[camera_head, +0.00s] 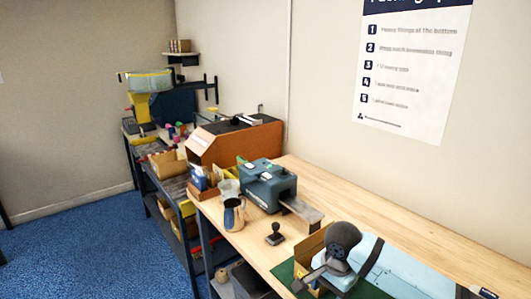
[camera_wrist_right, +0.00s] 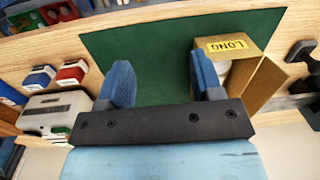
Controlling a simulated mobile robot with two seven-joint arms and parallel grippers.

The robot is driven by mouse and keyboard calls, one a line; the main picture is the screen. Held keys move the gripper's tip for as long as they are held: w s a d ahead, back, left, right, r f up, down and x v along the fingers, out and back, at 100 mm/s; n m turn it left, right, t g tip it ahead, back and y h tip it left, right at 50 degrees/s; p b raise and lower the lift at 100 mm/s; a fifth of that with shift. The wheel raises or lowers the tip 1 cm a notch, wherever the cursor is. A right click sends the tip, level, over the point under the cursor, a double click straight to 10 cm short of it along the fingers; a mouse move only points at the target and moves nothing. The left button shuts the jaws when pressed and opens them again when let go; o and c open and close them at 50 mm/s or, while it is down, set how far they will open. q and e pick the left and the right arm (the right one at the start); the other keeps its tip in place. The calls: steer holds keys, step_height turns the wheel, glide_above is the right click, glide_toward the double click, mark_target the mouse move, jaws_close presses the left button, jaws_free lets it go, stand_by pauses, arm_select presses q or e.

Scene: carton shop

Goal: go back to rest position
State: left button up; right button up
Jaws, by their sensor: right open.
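My right gripper (camera_wrist_right: 160,78) shows in the right wrist view with its two blue fingers spread wide apart. Nothing is between them; the green mat (camera_wrist_right: 150,45) lies behind the gap. In the head view my right arm is at the bottom right, over the bench, and hides part of the mat (camera_head: 284,272). My left arm and left gripper are not in view.
An open cardboard carton (camera_wrist_right: 262,80) labelled LONG stands on the mat, close to the right finger. The wooden bench (camera_head: 345,208) holds a blue-grey machine (camera_head: 268,187), a jug (camera_head: 233,215) and a black stamp (camera_head: 275,236). Blue floor (camera_head: 90,240) is clear at left.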

steer(key=s+a+f+n+t+y+p, duration=0.2)
steer(key=s+a+f+n+t+y, duration=0.4)
steer(key=s+f, duration=0.45)
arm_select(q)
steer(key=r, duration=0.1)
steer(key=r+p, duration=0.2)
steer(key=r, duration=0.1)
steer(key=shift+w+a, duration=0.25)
arm_select(e)
steer(key=s+d+f+n+t+h, duration=0.1)
steer(key=s+d+f+n+t, duration=0.1)
steer(key=s+d, duration=0.3)
steer(key=s+d+f+n+t+h, duration=0.2)
steer(key=s+d+f+n, duration=0.1)
steer(key=s+d, duration=0.3)
steer(key=shift+s+f+n+t, duration=0.15)
steer(key=shift+s+n+t, duration=0.15)
steer(key=shift+s+n, duration=0.5)
